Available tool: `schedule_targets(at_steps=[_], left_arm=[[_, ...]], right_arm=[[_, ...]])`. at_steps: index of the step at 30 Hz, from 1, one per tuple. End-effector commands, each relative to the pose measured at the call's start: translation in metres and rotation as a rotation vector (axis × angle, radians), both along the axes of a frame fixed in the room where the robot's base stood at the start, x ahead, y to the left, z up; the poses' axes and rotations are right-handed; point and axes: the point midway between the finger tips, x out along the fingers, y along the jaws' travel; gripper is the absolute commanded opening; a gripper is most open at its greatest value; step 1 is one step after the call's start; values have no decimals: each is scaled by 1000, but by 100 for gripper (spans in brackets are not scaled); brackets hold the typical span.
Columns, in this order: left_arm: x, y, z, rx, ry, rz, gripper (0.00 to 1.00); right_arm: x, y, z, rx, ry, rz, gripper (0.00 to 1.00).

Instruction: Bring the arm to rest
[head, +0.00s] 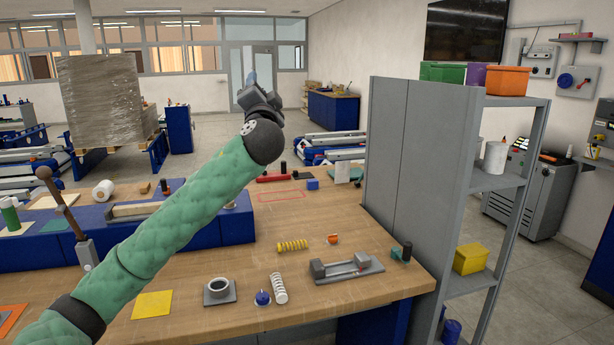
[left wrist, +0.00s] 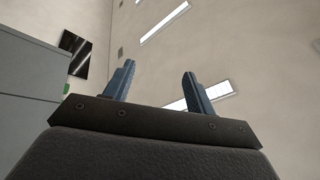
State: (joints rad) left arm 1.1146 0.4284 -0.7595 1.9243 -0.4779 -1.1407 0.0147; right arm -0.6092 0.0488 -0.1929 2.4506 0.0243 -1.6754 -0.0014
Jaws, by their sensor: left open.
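My left arm, in a green padded sleeve, comes in from the lower left in the head view and reaches up over the workbench (head: 215,270). My left gripper (head: 252,78) is raised well above the bench and points upward. In the left wrist view its two blue-grey fingers (left wrist: 158,85) stand apart with nothing between them, against the ceiling. My right gripper is not in view.
A grey shelf unit (head: 415,150) stands close to the right of my left arm, with coloured bins on top. The bench holds a yellow spring (head: 292,246), a white spring (head: 279,288), a grey fixture (head: 346,268) and a yellow square (head: 152,304). The air around the gripper looks clear.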

Motion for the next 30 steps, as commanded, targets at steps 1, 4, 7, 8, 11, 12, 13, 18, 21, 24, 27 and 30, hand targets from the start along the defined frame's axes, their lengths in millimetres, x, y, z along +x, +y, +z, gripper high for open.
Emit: schedule_targets(at_steps=[1, 4, 7, 8, 11, 12, 13, 18, 21, 24, 27, 30], left_arm=[[-6, 1, -24, -53, 65, -4, 56], [-18, 6, -67, -142, 187, -6, 56], [-32, 10, -109, -217, 303, -10, 56], [-36, 11, -121, -237, 338, -11, 56], [-52, 12, -162, -298, 445, -20, 56], [-59, 14, -177, -321, 486, -22, 56], [-64, 14, -188, -338, 516, -25, 56], [-96, 16, -250, -423, 672, -44, 56], [-115, 17, -284, -467, 753, -56, 56], [-135, 18, -315, -509, 826, -70, 56], [-154, 19, -345, -549, 889, -82, 56], [-174, 20, -372, -588, 943, -97, 56]], right_arm=[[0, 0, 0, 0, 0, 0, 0], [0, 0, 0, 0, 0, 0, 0], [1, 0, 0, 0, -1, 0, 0], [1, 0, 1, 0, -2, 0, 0], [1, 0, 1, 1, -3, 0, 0], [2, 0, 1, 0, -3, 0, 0], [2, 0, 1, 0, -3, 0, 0], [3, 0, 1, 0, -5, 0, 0], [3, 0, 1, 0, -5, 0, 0], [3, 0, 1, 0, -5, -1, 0], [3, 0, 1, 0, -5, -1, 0], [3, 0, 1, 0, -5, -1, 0]])
